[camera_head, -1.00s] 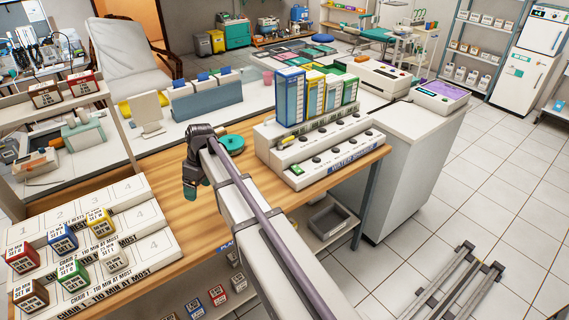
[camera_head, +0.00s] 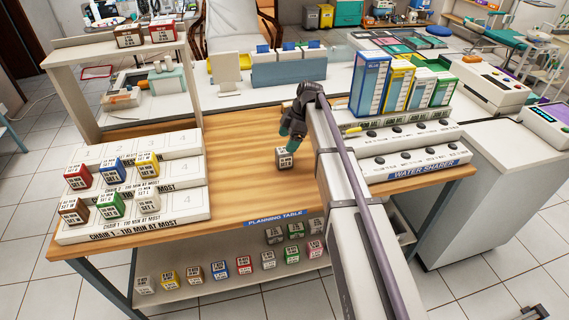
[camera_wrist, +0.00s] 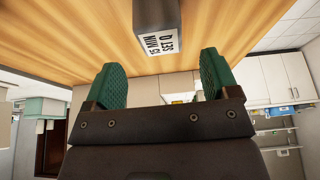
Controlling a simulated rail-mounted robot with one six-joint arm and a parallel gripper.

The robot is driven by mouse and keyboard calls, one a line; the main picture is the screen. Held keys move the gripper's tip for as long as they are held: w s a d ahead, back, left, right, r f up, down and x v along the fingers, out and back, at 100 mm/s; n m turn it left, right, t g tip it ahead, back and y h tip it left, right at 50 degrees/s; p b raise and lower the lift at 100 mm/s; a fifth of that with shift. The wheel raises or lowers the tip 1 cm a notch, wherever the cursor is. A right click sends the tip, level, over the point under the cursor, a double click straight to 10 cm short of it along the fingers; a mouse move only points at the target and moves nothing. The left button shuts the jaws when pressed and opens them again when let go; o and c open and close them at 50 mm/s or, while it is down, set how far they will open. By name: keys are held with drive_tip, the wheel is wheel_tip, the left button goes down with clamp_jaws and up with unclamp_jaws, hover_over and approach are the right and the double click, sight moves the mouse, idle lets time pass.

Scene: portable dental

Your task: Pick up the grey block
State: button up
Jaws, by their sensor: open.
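A grey block (camera_head: 284,158) with a white printed label stands on the bare wooden planning table (camera_head: 235,165), right of the chair trays. In the wrist view the grey block (camera_wrist: 157,14) is at the top centre, partly cut off by the frame edge. My gripper (camera_head: 289,132) is just behind and above the block in the head view. In the wrist view my gripper (camera_wrist: 159,82) has its two green fingers wide apart with nothing between them. The block appears beyond the fingertips, roughly centred between them.
A stepped white tray (camera_head: 185,200) with several coloured blocks stands at the left. The white water sharer unit (camera_head: 420,160) with tall boxes is at the right. More blocks sit on the shelf (camera_head: 190,303) below. The wood around the grey block is clear.

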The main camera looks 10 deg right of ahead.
sight(282, 156)
drive_tip(key=b+x, duration=0.1)
drive_tip(key=x, duration=0.1)
drive_tip(key=shift+f, duration=0.35)
drive_tip(key=b+x, duration=0.4)
drive_tip(key=shift+s+d+f+b, duration=0.1)
drive_tip(key=shift+d+f+b, duration=0.2)
drive_tip(key=shift+f, duration=0.15)
drive_tip(key=shift+a+f, duration=0.25)
drive_tip(key=shift+a, duration=0.05)
drive_tip(key=shift+r, duration=0.25)
drive_tip(key=c, duration=1)
drive_tip(key=shift+c, duration=0.2)
